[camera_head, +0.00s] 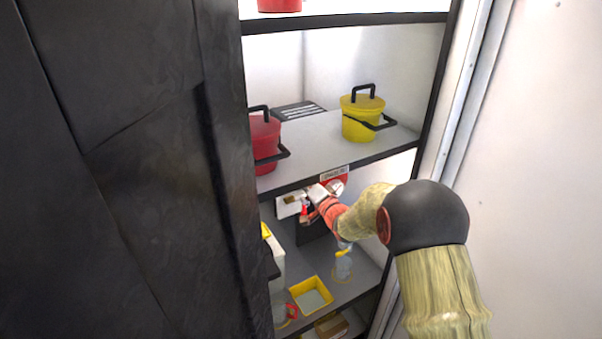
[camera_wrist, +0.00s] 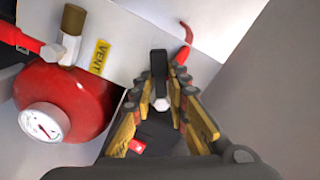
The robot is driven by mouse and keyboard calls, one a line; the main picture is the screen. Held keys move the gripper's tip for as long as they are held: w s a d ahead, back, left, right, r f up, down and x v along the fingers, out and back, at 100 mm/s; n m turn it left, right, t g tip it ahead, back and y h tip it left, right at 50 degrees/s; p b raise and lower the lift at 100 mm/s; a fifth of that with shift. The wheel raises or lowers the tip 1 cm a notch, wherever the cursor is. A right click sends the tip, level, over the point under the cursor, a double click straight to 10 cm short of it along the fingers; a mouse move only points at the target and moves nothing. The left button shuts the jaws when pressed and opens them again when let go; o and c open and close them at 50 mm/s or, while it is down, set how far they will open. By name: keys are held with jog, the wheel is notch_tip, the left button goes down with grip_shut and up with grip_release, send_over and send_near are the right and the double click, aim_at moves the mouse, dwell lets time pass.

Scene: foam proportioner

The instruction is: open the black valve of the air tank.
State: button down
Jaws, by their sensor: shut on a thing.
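The black valve (camera_wrist: 158,64) shows in the wrist view as an upright black handle on a white panel, with a pale hexagonal nut (camera_wrist: 162,104) below it. My gripper (camera_wrist: 161,82) has its yellow-and-black fingers on both sides of the black handle and is shut on it. The red air tank (camera_wrist: 65,100) with a round white gauge (camera_wrist: 45,122) stands left of the fingers. A yellow VENT label (camera_wrist: 100,57) lies between tank and valve. In the head view my gripper (camera_head: 312,204) reaches under the middle shelf and the valve is too small to make out.
A red curved lever (camera_wrist: 186,42) is close to the right of the handle. A yellow pot (camera_head: 362,118) and a red pot (camera_head: 264,142) stand on the shelf above my arm. A yellow tray (camera_head: 311,296) sits below. A dark door panel (camera_head: 130,170) fills the left.

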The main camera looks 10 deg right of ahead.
jog(key=m+p, duration=0.1)
jog(key=r+m+p, duration=0.1)
jog(key=m, duration=0.1)
jog(key=m+p, duration=0.1)
jog(key=m, duration=0.1)
jog(key=shift+s+a+r, duration=0.1)
jog(key=shift+a+r, duration=0.15)
jog(key=shift+r, duration=0.1)
jog(key=shift+m, duration=0.3)
jog(key=c, duration=2)
grip_release()
jog(key=v, duration=1.2)
